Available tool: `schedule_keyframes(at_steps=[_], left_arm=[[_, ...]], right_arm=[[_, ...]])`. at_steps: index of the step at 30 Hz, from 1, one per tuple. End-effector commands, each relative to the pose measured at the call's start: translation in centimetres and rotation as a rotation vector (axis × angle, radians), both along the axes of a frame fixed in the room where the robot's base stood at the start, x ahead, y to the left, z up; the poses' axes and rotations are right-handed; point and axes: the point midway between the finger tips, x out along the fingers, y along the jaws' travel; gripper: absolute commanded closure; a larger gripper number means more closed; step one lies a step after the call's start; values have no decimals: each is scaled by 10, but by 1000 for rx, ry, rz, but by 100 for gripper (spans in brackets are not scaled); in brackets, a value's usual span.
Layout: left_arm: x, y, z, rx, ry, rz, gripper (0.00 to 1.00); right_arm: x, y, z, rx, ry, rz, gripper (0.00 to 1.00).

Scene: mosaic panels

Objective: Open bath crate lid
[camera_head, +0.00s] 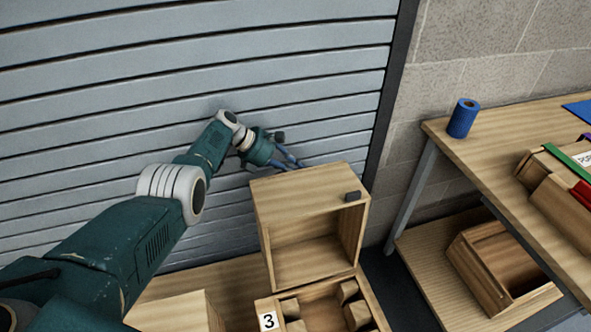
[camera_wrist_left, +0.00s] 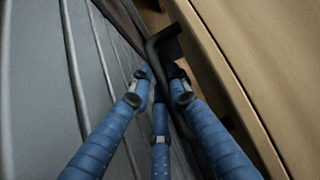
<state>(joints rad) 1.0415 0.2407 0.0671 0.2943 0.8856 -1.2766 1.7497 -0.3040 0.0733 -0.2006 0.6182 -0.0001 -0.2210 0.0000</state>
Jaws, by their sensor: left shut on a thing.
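The crate (camera_head: 264,305) with a white label "3" stands at the bottom centre of the head view, open at the top with several wooden blocks inside. Its deep wooden lid (camera_head: 308,190) stands raised at the crate's back edge, hollow side facing me, with a small dark fitting (camera_head: 352,196). No "bath" wording is legible. My left gripper (camera_head: 295,163) is behind the lid's upper left edge, its fingertips partly hidden. In the left wrist view, its blue fingers (camera_wrist_left: 163,75) are closed around a black handle (camera_wrist_left: 163,42) beside a wooden panel (camera_wrist_left: 250,50). My right gripper is out of view.
A grey slatted shutter (camera_head: 200,60) rises close behind my left arm. Another wooden box (camera_head: 175,312) stands left of the crate. At right, a table (camera_head: 480,160) holds a blue roll (camera_head: 462,118) and boxes; an open wooden crate (camera_head: 470,265) sits on its lower shelf.

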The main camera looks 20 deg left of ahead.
Motion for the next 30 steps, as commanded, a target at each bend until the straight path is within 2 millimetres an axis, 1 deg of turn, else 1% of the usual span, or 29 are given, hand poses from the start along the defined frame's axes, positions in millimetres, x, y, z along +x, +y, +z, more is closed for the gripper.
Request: schedule_keyframes(at_steps=[1, 2, 3, 5, 6, 12, 15, 20, 26, 27, 30], left_arm=[[-5, 0, -5, 3, 11, -8, 100], [-5, -1, -5, 3, 11, -8, 100], [-5, -1, -5, 4, 12, -9, 77], [-5, -1, -5, 3, 12, -8, 65], [-5, -1, -5, 2, 11, -8, 63], [-3, -1, -2, 0, 7, -5, 63], [-2, 0, -1, 0, 4, -4, 63], [-3, 6, 4, -1, 2, -2, 63], [-12, 21, 21, 3, 1, -3, 63], [-14, 29, 29, 2, 0, -1, 63], [-22, 44, 45, 4, 2, -1, 63]], right_arm=[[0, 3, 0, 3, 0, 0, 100], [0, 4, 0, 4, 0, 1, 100], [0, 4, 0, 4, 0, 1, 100], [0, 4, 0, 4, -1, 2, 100], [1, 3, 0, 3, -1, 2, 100], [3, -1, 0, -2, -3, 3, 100], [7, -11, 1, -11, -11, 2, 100], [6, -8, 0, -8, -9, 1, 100], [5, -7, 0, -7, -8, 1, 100], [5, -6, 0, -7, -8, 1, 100], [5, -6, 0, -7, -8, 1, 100]])
